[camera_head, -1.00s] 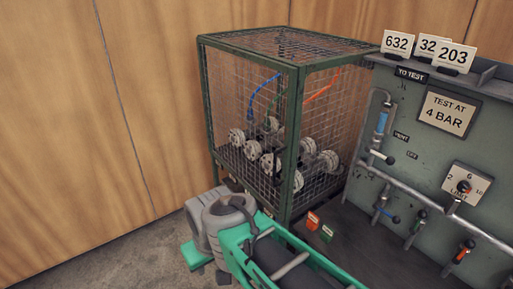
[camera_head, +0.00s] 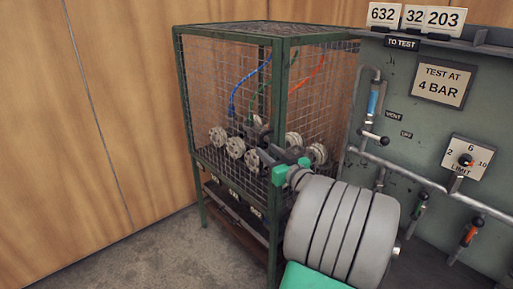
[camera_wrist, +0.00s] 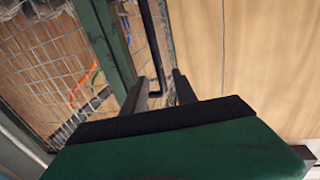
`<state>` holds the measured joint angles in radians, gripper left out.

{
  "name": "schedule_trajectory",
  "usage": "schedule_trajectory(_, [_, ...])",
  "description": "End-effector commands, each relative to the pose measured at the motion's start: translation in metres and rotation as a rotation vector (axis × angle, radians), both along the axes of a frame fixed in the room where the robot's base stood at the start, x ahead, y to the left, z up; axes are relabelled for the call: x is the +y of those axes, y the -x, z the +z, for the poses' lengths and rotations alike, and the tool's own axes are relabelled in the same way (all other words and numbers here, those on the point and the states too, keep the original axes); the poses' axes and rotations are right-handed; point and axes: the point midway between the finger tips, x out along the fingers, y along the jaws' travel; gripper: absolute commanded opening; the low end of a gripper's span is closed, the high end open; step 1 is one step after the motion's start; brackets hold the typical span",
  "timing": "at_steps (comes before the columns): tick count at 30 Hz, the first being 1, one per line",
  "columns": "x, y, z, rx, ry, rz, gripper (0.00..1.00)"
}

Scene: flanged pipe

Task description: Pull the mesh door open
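The mesh cage stands left of the test panel, with a green frame post (camera_head: 274,120) at its near corner. Its mesh sides look closed; I cannot tell which one is the door. Flanged pipe parts (camera_head: 236,147) sit inside. My gripper (camera_head: 292,170) is beside the near corner post in the head view, partly hidden by my grey wrist. In the wrist view the two dark fingers (camera_wrist: 161,87) are apart. A black bar (camera_wrist: 149,45), probably the handle, runs down between them in that view, beside a green post (camera_wrist: 105,45). I cannot tell if they touch it.
The green test panel (camera_head: 440,130) with pipes, valves and number cards stands close on the right. A wooden wall (camera_head: 110,100) is behind and left. Bare floor (camera_head: 150,245) lies left of the cage.

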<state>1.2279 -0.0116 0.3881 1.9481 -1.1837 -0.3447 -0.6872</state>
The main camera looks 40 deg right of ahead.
Motion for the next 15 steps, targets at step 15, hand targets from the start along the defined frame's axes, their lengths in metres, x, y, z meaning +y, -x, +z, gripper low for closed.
schedule_trajectory(15, [-0.011,-0.073,0.000,0.003,-0.001,0.002,0.34])
